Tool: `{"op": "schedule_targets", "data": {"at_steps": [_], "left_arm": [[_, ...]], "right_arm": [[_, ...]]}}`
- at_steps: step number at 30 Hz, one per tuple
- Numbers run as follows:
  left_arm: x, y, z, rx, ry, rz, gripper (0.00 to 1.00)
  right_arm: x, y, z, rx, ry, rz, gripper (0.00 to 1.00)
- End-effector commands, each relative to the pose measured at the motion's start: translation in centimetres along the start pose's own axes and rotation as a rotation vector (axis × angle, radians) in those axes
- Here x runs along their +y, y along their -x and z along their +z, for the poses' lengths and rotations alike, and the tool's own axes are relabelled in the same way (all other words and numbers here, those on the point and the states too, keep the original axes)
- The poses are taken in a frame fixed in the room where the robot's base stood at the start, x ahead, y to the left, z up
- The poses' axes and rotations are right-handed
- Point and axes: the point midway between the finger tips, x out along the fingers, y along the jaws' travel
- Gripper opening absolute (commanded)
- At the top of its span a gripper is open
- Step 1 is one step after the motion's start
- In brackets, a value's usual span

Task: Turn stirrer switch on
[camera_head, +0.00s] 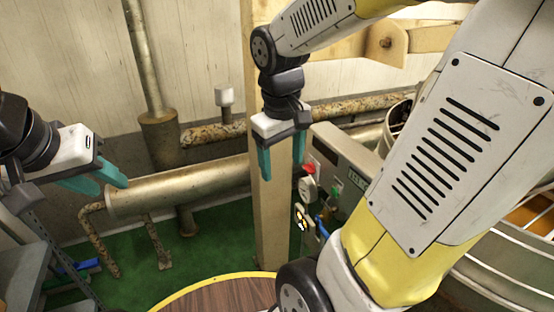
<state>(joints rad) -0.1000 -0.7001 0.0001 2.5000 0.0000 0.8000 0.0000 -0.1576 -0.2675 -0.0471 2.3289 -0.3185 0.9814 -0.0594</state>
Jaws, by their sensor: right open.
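A grey control box (338,160) stands right of centre, partly hidden by my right arm. Its front carries a red knob (309,169), a small green button (337,187) and a round black-and-white part (301,217). I cannot tell which of these is the stirrer switch. My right gripper (282,168) hangs just left of the box, teal fingers pointing down, open and empty. It appears apart from the controls. My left gripper (112,186) is at the far left, away from the box, with its teal fingers apart and empty.
A beige post (269,225) stands behind my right gripper. A large metal pipe (180,187) runs behind at left. A round wooden top with a yellow rim (205,281) is at the front. A metal kettle (500,275) is at right. Green floor (215,235) shows between.

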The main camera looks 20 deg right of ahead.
Motion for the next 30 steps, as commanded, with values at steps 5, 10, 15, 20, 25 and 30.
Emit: {"op": "schedule_targets", "data": {"at_steps": [5,10,15,20,25,30], "left_arm": [[0.0,0.0,0.0,0.0,0.0,0.0,0.36],[0.0,0.0,0.0,0.0,0.0,0.0,0.36],[0.0,0.0,0.0,0.0,0.0,0.0,0.36],[0.0,0.0,0.0,0.0,0.0,0.0,0.36],[0.0,0.0,0.0,0.0,0.0,0.0,0.36],[0.0,0.0,0.0,0.0,0.0,0.0,0.36]], "right_arm": [[1.8,-2.4,-0.8,-0.145,0.104,0.063,0.69],[4.5,-5.7,-2.0,-0.354,0.259,0.162,0.69],[7.6,-9.5,-3.9,-0.591,0.449,0.292,0.69],[10.0,-13.1,-6.2,-0.807,0.631,0.425,0.69],[11.7,-17.2,-9.1,-1.023,0.832,0.583,0.69],[12.2,-21.1,-12.0,-1.201,1.014,0.743,0.69]]}}
